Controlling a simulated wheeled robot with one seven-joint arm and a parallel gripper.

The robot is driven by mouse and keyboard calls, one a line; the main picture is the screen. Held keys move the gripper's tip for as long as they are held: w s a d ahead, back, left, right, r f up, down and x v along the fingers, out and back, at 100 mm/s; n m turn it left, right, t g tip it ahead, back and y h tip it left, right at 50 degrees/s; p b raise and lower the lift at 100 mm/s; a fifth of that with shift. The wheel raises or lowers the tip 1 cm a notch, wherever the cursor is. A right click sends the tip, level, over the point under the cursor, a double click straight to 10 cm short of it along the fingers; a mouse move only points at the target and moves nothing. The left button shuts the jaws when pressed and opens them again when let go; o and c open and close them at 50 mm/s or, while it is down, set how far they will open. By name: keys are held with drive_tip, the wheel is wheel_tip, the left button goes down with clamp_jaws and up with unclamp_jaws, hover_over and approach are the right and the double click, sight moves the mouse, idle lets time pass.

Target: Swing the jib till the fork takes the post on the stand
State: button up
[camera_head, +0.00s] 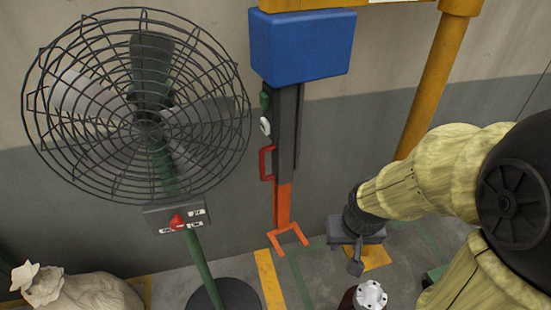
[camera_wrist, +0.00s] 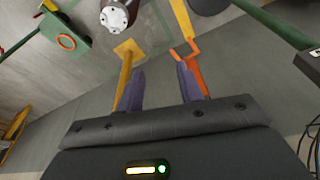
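The jib is a yellow column (camera_head: 432,85) with a blue box (camera_head: 302,45) hung from its top arm. A dark upright mast (camera_head: 287,130) hangs below the box, with a red handle (camera_head: 265,163) on its left side. Its orange lower end carries an open two-pronged fork (camera_head: 289,240), which also shows in the wrist view (camera_wrist: 183,50). The post (camera_head: 369,296), dark with a silver bolted top, is right of and nearer than the fork, apart from it. It shows in the wrist view (camera_wrist: 115,16); its stand is not clear. My gripper (camera_head: 356,255) is open and empty, right of the mast.
A caged fan (camera_head: 140,110) on a green pole with a round black base (camera_head: 225,294) stands left of the mast. A beige sack (camera_head: 85,292) lies at the lower left. A grey wall is close behind. Yellow and green stripes mark the floor. A green object (camera_wrist: 62,40) shows in the wrist view.

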drive_tip(key=shift+s, duration=0.1)
drive_tip(key=w+a+f+m+t+h+b, duration=0.1)
drive_tip(key=w+a+f+m+t+b, duration=0.15)
drive_tip(key=w+a+f, duration=0.4)
drive_tip(key=w+a+f+m+t+h+b, duration=0.1)
drive_tip(key=w+a+f+t+h+b, duration=0.2)
drive_tip(key=w+f, duration=0.7)
drive_tip(key=w+a+r+n+t+b, duration=0.1)
drive_tip(key=w+a+r+t+b, duration=0.1)
drive_tip(key=a+t, duration=0.3)
drive_tip(key=w+a+r+n+t+y+b, duration=0.1)
drive_tip(key=a+t, duration=0.3)
drive_tip(key=a, duration=0.4)
drive_tip(key=shift+w+a+r+t+b, duration=0.2)
drive_tip(key=shift+w+r+t+b, duration=0.15)
drive_tip(key=shift+w+r+b, duration=0.35)
drive_tip(key=shift+s+r, duration=0.1)
